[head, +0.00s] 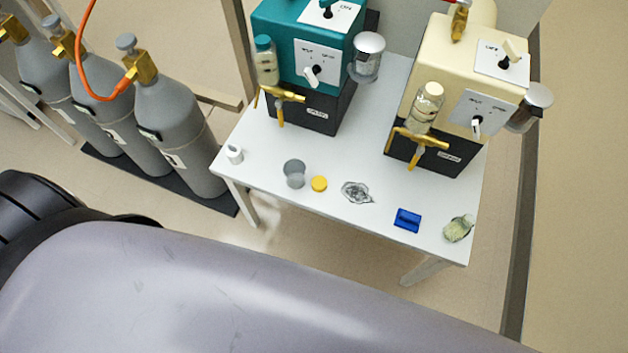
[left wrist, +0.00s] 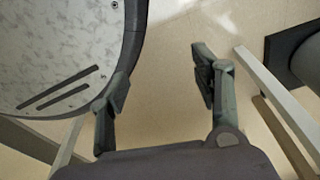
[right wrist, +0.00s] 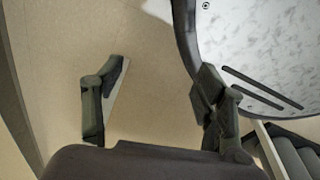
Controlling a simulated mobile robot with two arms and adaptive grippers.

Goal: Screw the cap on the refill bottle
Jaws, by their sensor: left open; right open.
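No bottle is labelled legibly as the refill bottle. A clear bottle with a pale cap (head: 424,107) is on the front of the cream machine. A smaller bottle with a teal cap (head: 265,61) is on the teal machine. A small container with greenish contents (head: 458,229) is at the table's right front corner. A round yellow piece (head: 319,184), perhaps a cap, lies on the white table (head: 335,222). My left gripper (left wrist: 162,73) and right gripper (right wrist: 161,75) are open and empty above the floor. Neither shows in the head view.
Grey pieces (head: 294,172), a small white item (head: 234,154), crumpled foil (head: 357,192) and a blue block (head: 407,220) lie along the table front. The teal machine (head: 282,45) and cream machine (head: 430,60) stand behind. Grey gas cylinders (head: 177,120) stand left of the table.

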